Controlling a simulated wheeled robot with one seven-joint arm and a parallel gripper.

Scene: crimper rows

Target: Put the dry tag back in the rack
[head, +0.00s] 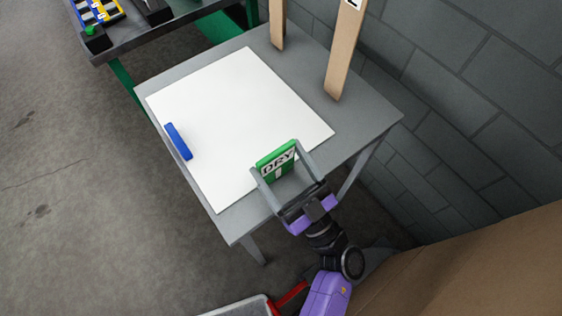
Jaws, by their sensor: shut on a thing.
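The green dry tag (274,157), with a white label reading DRY, is in my gripper (281,160) over the near right part of the white sheet on the grey table. My gripper is shut on the tag, with one grey finger on each side of it. The label faces up toward the camera. I cannot tell whether the tag touches the sheet. No rack can be made out for certain; two wooden uprights (342,60) stand at the table's far right edge, and their tops are cut off.
A blue bar (178,141) lies at the left edge of the white sheet (225,110). The grey table (373,114) stands close to a grey block wall (440,70). A bench (150,36) with coloured items is at the upper left. Most of the sheet is clear.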

